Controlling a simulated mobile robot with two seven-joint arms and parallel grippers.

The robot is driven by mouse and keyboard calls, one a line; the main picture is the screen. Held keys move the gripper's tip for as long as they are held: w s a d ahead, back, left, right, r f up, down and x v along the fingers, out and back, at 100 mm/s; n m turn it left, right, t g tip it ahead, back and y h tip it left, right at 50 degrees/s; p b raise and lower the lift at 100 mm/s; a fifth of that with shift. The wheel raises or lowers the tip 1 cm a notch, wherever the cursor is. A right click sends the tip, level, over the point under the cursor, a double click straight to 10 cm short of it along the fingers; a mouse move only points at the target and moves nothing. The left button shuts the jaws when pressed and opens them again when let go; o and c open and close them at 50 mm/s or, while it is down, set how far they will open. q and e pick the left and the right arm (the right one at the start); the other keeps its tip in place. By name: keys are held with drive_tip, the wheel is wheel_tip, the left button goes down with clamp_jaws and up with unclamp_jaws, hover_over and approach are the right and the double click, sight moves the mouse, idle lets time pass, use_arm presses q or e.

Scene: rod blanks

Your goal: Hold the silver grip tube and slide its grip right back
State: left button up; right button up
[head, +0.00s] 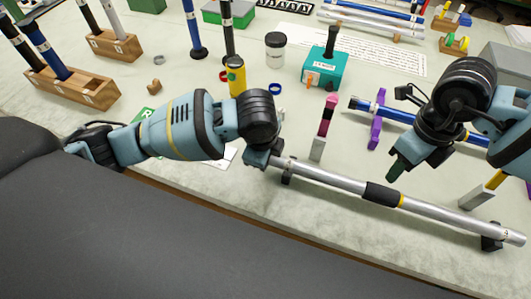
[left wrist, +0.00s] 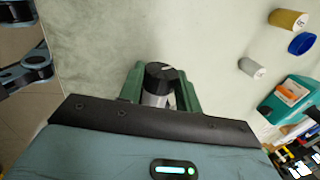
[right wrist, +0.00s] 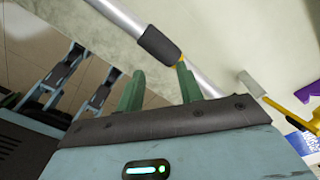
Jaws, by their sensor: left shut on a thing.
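The silver grip tube (head: 335,180) lies slantwise along the front of the table, on low black supports. Its black grip (head: 383,194) sits near the middle, with a yellow band (head: 402,201) just right of it. My left gripper (head: 268,161) is shut on the tube's left end; the black end cap (left wrist: 161,72) shows between its green fingers in the left wrist view. My right gripper (head: 394,170) is open and empty above and behind the grip. In the right wrist view the grip (right wrist: 158,45) and yellow band (right wrist: 181,60) lie beyond its parted fingers (right wrist: 160,85).
A blue tube (head: 398,116) on purple supports (head: 376,125) lies behind my right gripper. A teal box (head: 325,68), a yellow cylinder (head: 236,76) and a lidded jar (head: 275,50) stand farther back. Wooden racks (head: 95,92) with upright tubes are at left.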

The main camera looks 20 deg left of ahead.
sight(384, 189)
drive_tip(key=o, duration=0.5)
drive_tip(key=shift+o, duration=0.2)
drive_tip(key=n, duration=0.2)
drive_tip(key=w+r+n+g, duration=0.1)
drive_tip(key=n, duration=0.2)
drive_tip(key=w+r+n, duration=0.1)
drive_tip(key=n, duration=0.1)
drive_tip(key=shift+g, duration=0.3)
drive_tip(key=shift+f, duration=0.1)
drive_tip(key=f, duration=0.4)
drive_tip(key=s+f, duration=0.1)
drive_tip(key=f, duration=0.3)
drive_tip(key=s+f, duration=0.1)
drive_tip(key=f, duration=0.2)
drive_tip(key=shift+f, duration=0.4)
drive_tip(key=shift+c, duration=0.2)
